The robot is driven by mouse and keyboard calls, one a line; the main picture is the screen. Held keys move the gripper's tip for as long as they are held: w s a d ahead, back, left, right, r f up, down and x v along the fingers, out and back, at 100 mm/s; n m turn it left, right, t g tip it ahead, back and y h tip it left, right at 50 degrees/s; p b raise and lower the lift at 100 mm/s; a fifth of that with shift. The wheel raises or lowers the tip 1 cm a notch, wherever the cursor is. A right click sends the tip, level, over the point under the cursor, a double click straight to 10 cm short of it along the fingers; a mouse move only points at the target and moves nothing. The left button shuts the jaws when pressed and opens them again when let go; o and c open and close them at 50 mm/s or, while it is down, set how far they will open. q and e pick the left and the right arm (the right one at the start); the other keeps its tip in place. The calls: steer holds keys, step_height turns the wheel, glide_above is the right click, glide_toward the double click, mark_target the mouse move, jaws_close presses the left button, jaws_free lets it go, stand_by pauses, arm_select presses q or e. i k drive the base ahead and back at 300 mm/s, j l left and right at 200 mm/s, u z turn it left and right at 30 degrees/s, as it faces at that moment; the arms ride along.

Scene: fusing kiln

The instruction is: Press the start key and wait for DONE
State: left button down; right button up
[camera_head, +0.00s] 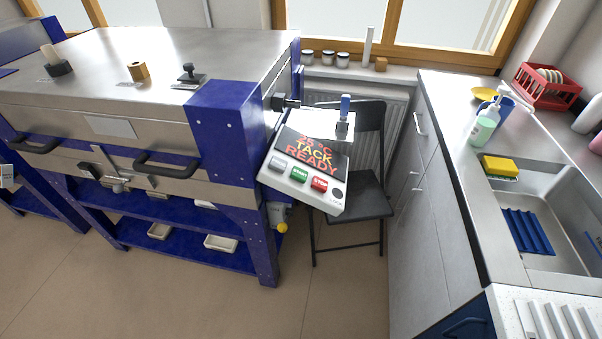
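The kiln's control box (328,204) hangs tilted at the right front corner of the kiln. Its dark display (312,152) shows orange-red and yellow text that reads about "25 °C TACK READY". Below the display are a grey key (276,165) on the left, the green START key (300,174) in the middle and the red STOP key (319,184) on the right. Nothing touches or covers the keys. The kiln (150,75) is a wide metal and blue unit with its lid down. Neither of my grippers shows in the head view.
A black folding chair (357,203) stands just behind and right of the control box. A counter (462,150) with a sink (572,190) runs along the right. Small jars (325,57) stand on the windowsill. The floor (340,300) in front is clear.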

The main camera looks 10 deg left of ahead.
mark_target(299, 174)
steer(key=k+j, duration=0.1)
steer(key=j, duration=0.85)
steer(key=k+j, duration=0.15)
steer(key=j, duration=0.3)
steer(key=k+j, duration=0.1)
steer(key=j, duration=0.35)
steer(key=z, duration=1.95)
